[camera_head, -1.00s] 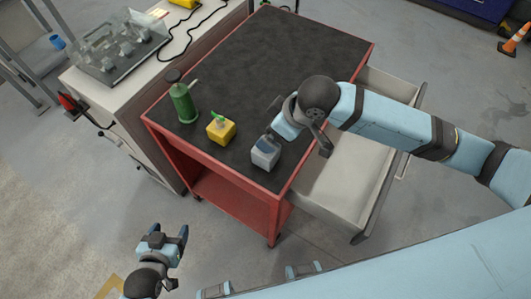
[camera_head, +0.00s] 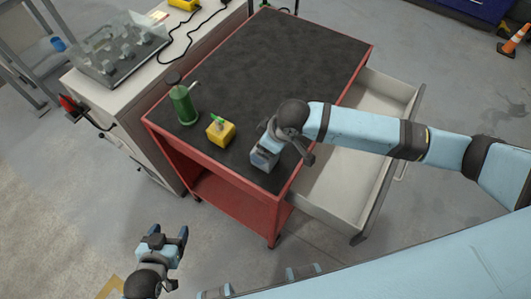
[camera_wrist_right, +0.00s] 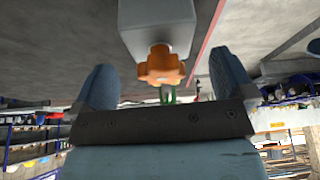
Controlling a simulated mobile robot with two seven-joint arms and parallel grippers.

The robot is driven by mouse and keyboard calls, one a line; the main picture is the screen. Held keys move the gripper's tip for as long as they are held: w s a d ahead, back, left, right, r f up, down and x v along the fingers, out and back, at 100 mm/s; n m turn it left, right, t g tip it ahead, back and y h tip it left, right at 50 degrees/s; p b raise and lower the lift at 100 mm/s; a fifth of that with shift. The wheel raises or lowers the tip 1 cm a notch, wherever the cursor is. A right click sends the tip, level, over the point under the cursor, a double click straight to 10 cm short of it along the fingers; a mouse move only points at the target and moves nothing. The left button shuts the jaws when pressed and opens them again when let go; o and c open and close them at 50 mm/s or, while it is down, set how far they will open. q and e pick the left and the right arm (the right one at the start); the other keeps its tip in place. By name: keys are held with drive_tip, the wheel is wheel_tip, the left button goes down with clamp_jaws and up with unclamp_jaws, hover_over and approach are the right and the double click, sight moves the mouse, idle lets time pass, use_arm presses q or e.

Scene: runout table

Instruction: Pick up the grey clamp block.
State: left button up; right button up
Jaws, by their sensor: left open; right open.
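The grey clamp block (camera_head: 263,161) sits on the dark top of the red cart, near its front right corner. In the right wrist view the block (camera_wrist_right: 158,22) shows grey with an orange knob (camera_wrist_right: 159,66) facing me. My right gripper (camera_head: 267,149) is open, close against the block in the head view and partly covering it. In the wrist view its two blue fingers stand to either side of the knob, with gaps. My left gripper (camera_head: 168,237) is open and empty, low over the floor left of the cart.
A yellow block (camera_head: 220,132) with a green top and a green bottle-like can (camera_head: 182,103) stand left of the grey block. The cart's drawer (camera_head: 340,190) is open under my right arm. The cart top's (camera_head: 285,55) back is clear. A white bench (camera_head: 130,80) adjoins left.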

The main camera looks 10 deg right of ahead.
drive_tip(key=shift+x, duration=1.5)
drive_tip(key=c, duration=1.3)
drive_tip(key=shift+r, duration=0.1)
drive_tip(key=shift+c, duration=0.5)
drive_tip(key=shift+r, duration=0.1)
